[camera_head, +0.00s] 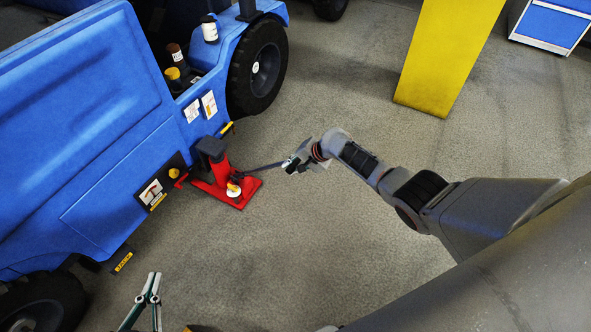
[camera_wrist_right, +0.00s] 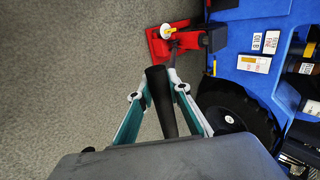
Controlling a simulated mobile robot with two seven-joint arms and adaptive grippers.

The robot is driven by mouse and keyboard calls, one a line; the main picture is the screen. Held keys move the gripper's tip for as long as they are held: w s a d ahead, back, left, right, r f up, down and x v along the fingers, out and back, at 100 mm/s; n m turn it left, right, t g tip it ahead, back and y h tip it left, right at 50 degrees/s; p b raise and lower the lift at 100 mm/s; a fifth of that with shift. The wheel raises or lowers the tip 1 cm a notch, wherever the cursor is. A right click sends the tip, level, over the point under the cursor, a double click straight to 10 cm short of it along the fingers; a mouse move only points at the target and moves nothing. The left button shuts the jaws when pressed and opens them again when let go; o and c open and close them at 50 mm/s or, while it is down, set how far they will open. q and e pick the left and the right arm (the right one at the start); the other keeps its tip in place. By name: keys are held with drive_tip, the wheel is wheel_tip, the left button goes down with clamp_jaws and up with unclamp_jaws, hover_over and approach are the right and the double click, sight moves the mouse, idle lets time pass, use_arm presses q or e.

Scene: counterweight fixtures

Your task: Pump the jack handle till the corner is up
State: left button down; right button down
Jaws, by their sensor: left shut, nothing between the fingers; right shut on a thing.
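The red jack (camera_head: 222,182) stands on the floor beside the blue vehicle (camera_head: 130,150), with its dark top under or against the vehicle's side edge. A small white and yellow part (camera_head: 233,190) sits on its base. Its dark handle (camera_head: 264,167) slants out to the right. My right gripper (camera_head: 293,163) is shut on the handle's end. In the right wrist view, the handle (camera_wrist_right: 160,100) runs between the fingers (camera_wrist_right: 158,85) toward the jack (camera_wrist_right: 172,42). My left gripper (camera_head: 152,283) is shut and empty at the bottom left, above the floor, apart from the jack.
A yellow pillar (camera_head: 445,55) stands at the top right, and a blue and white cabinet (camera_head: 552,22) is in the corner. Vehicle wheels (camera_head: 258,66) flank the jack. Several bottles and cans sit on the vehicle's ledge. The grey floor around the handle is clear.

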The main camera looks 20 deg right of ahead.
use_arm(q)
drive_tip(key=shift+s+f, duration=0.15)
drive_tip(key=shift+f, duration=0.35)
use_arm(e)
drive_tip(key=w+a+r+g+h, duration=0.1)
drive_tip(key=w+a+r, duration=0.3)
drive_tip(key=shift+w+r+g, duration=0.15)
drive_tip(key=shift+g, duration=0.25)
drive_tip(key=c, duration=1.7)
unclamp_jaws()
drive_tip(key=shift+w+a, duration=0.1)
drive_tip(key=shift+r, duration=0.2)
use_arm(q)
drive_tip(key=shift+r, duration=0.1)
use_arm(e)
drive_tip(key=shift+w, duration=0.1)
drive_tip(key=shift+d+r, duration=0.15)
drive_tip(key=shift+d, duration=0.05)
